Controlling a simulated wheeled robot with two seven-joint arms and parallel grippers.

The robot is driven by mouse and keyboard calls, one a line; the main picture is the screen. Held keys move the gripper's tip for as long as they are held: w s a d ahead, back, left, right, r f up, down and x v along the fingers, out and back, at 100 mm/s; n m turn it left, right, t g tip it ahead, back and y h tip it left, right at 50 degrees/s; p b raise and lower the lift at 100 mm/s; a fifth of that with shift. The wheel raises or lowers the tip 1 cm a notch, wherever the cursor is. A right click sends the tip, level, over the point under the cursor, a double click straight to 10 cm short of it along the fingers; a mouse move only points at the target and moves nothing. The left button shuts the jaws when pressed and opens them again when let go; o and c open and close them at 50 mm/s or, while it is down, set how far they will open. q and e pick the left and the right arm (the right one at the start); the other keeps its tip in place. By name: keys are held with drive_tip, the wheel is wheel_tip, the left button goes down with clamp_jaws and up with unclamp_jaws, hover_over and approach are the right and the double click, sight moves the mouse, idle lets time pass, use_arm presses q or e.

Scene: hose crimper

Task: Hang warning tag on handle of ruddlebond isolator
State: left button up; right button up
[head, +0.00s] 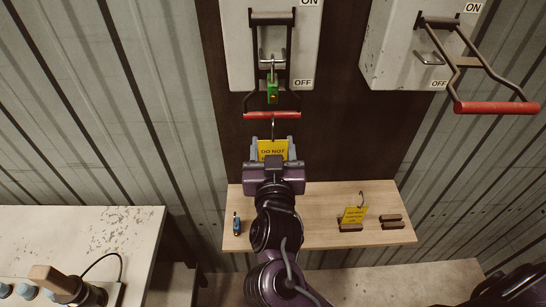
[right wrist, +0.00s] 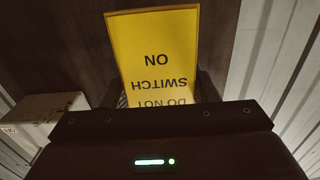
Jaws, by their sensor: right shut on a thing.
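My right gripper (head: 273,160) is shut on a yellow warning tag (head: 272,149) reading "DO NOT". In the right wrist view the tag (right wrist: 155,58) appears upside down, reading "DO NOT SWITCH ON". The tag's wire hook (head: 273,130) points up, its top just at the red handle grip (head: 272,115) of the left isolator (head: 240,45). I cannot tell whether the hook is over or touching the grip. That isolator's lever hangs down at OFF, with a green padlock (head: 272,91) on it. No name label is readable on either isolator. My left gripper is not in view.
The right isolator (head: 385,50) has a red-gripped lever (head: 497,107) sticking outward. Below is a wooden shelf (head: 315,197) with a second hooked yellow tag (head: 354,215), brown blocks (head: 392,221) and a small blue item (head: 236,224). A worn white table (head: 120,225) stands at left.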

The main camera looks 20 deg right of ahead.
drive_tip(key=shift+w+d+f+b, duration=0.25)
drive_tip(key=shift+w+b, duration=0.25)
drive_tip(key=shift+w, duration=0.35)
drive_tip(key=shift+w+d+f+b, duration=0.25)
drive_tip(key=shift+w+b, duration=0.2)
drive_tip(key=shift+w, duration=0.45)
drive_tip(key=shift+w+d+f+b, duration=0.25)
drive_tip(key=shift+w+b, duration=0.25)
drive_tip(key=shift+w, duration=0.35)
drive_tip(key=o, duration=1)
drive_tip(key=shift+o, duration=0.2)
